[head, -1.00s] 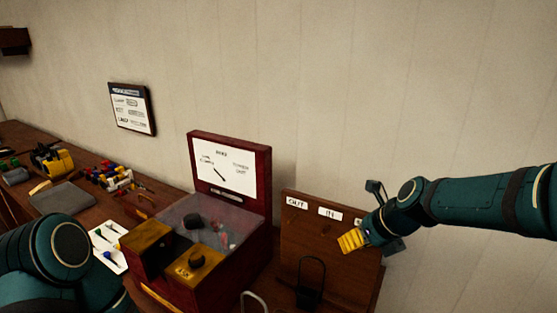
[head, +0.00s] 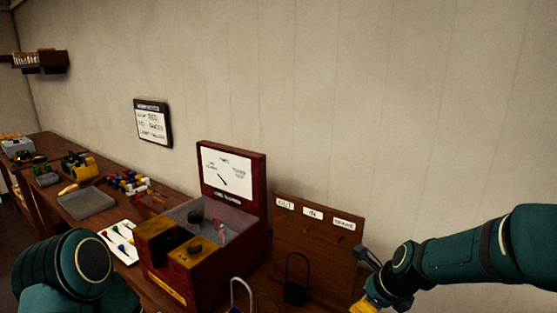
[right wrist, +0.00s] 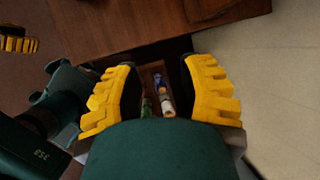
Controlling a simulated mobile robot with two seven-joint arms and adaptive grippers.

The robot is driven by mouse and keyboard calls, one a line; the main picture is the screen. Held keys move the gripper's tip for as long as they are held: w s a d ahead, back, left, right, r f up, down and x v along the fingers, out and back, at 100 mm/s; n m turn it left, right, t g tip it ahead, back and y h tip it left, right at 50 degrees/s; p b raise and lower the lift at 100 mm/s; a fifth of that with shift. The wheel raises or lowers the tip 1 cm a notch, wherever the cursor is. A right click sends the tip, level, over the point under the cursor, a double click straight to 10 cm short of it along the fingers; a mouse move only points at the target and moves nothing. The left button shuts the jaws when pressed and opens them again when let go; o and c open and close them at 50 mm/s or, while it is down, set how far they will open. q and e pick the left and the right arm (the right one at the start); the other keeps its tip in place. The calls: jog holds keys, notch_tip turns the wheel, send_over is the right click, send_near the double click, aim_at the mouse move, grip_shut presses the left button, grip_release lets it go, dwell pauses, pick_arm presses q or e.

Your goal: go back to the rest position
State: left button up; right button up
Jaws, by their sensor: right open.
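My right gripper (head: 366,306) is at the bottom right of the head view, in front of the lower right corner of the wooden peg board, cut by the frame's bottom edge. In the right wrist view its two yellow ridged fingers (right wrist: 161,92) are spread apart with nothing held. Small coloured items lie well below, seen through the gap. My left arm fills the lower left of the head view, its gripper out of that frame. A yellow ridged piece (right wrist: 18,42) at the upper left of the wrist view looks like a left finger; its opening cannot be judged.
A red box (head: 205,258) with a yellow-topped front and upright sign stands on the bench. The peg board (head: 335,238) with labels stands right of it, a black shackle-like loop (head: 296,280) before it. A white card (head: 118,240) and grey tray (head: 86,203) lie left.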

jog(key=s+a+f+n+g, duration=0.1)
jog(key=s+a+f+n, duration=0.1)
jog(key=s+f+n, duration=0.5)
jog(key=a+f+n+g, duration=0.1)
jog(key=f+n, duration=0.5)
jog(key=f, duration=0.4)
jog(key=s+a+f+n+y+b, duration=0.1)
jog(key=s+a+f+n, duration=0.5)
jog(key=s+f+n, duration=0.3)
jog(key=shift+s+a+n+g, duration=0.15)
jog(key=shift+s+n+g, duration=0.15)
jog(key=shift+s+n, duration=0.55)
jog(key=shift+w, duration=0.2)
